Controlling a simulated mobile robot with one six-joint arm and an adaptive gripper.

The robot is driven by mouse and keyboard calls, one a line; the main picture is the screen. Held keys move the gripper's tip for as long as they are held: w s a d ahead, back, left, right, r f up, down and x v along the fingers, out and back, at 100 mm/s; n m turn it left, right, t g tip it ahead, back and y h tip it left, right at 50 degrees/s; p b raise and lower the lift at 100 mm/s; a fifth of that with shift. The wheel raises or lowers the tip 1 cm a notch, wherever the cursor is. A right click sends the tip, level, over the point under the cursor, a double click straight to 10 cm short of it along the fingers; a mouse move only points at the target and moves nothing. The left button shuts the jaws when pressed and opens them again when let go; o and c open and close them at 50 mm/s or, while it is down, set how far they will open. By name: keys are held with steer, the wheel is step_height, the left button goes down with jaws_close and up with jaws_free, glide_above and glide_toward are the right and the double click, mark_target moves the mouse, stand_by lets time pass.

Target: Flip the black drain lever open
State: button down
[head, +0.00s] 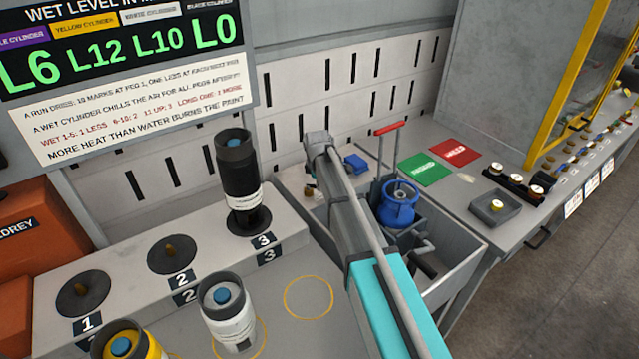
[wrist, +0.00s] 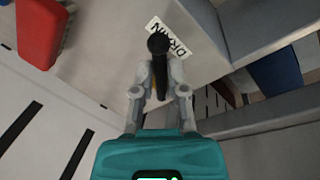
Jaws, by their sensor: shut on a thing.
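The black drain lever (wrist: 159,68) shows in the wrist view, with a round black knob at its upper end. It lies beside a white label reading DRAIN (wrist: 176,38). My gripper (wrist: 159,75) is shut on the lever, with one grey finger on each side of it. The lever's lower end lies between the fingers. In the head view my arm reaches away over the grey sink, and I cannot make out the lever or the fingertips there.
A black cylinder (head: 236,170) stands on peg 3, left of my arm. A white cylinder (head: 229,313) and a yellow cylinder (head: 128,343) stand nearer. A blue valve-like part (head: 398,205) and a red-topped handle (head: 389,128) are close on the arm's right. A red block (wrist: 41,32) shows upper left.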

steer(key=m, duration=0.1)
steer(key=s+m, duration=0.1)
steer(key=m, duration=0.1)
steer(key=shift+s+a+m+h, duration=0.2)
steer(key=shift+a+m+h, duration=0.1)
steer(key=shift+m, duration=0.1)
steer(key=m, duration=0.1)
steer(key=s+m, duration=0.1)
steer(key=m, duration=0.1)
steer(key=a+m+g, duration=0.1)
steer(key=m, duration=0.1)
steer(key=shift+s+a+h, duration=0.1)
steer(key=shift+s+h, duration=0.05)
steer(key=shift+h, duration=0.25)
steer(key=shift+m, duration=0.3)
steer(key=c, duration=0.7)
jaws_free()
steer(key=shift+o, duration=0.2)
steer(key=shift+n, duration=0.4)
